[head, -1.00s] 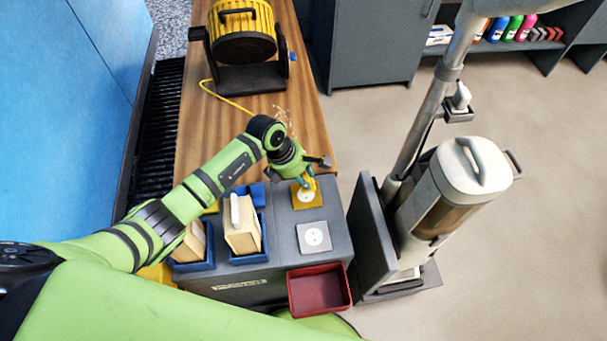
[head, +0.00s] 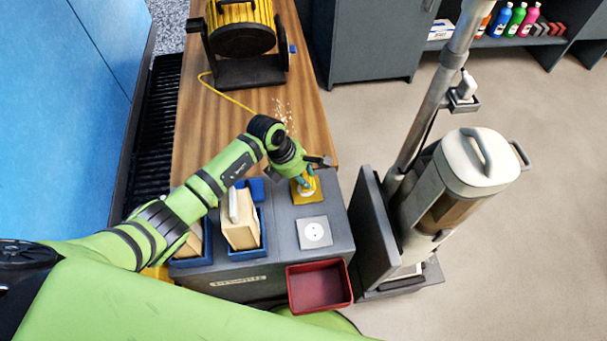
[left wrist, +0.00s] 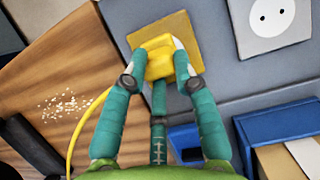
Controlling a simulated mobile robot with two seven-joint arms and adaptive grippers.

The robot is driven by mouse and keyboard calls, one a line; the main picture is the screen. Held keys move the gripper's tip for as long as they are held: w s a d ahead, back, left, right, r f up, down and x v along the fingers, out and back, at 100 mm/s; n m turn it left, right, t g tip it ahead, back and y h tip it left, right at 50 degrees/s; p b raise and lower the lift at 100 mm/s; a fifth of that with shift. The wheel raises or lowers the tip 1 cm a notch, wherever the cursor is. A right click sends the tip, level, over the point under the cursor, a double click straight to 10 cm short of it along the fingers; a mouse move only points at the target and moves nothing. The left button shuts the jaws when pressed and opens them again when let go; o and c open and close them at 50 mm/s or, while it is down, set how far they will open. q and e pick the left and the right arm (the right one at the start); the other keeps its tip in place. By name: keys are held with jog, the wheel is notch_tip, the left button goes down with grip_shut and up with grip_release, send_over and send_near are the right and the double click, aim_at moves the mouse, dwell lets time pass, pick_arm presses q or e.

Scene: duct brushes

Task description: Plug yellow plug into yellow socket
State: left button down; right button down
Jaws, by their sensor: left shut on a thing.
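My left gripper (head: 304,183) is over the yellow socket (head: 312,198) on top of the grey box. In the left wrist view its teal fingers (left wrist: 157,82) are shut on the yellow plug (left wrist: 160,62). The plug is over the square yellow plate of the socket (left wrist: 180,28), hiding the socket's face. I cannot tell whether its pins are in the holes. A yellow cord (left wrist: 84,122) runs from the plug to the left. In the head view the cord leads from the yellow cable reel (head: 240,12). My right gripper is not in view.
A white socket (head: 315,232) sits in front of the yellow one. Blue holders (head: 248,256) with cream blocks stand left, and a red tray (head: 320,288) is in front. A vacuum (head: 455,190) stands right. Crumbs (head: 283,112) lie on the wooden top.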

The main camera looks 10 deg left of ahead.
pick_arm(q)
jog(key=shift+a+r+y+p, duration=0.2)
jog(key=shift+y+p, duration=0.1)
jog(key=shift+y, duration=0.1)
jog(key=shift+s+a+f+g+y, duration=0.1)
jog(key=shift+s+f+g+y, duration=0.1)
jog(key=shift+g+y, duration=0.2)
jog(key=shift+w+d+b, duration=0.2)
jog(key=shift+d+b, duration=0.15)
jog(key=shift+d, duration=0.1)
dwell(1.1)
jog(key=shift+f+b, duration=0.45)
jog(key=c, duration=0.9)
grip_release()
jog(key=v, duration=1.2)
jog(key=shift+r, duration=0.1)
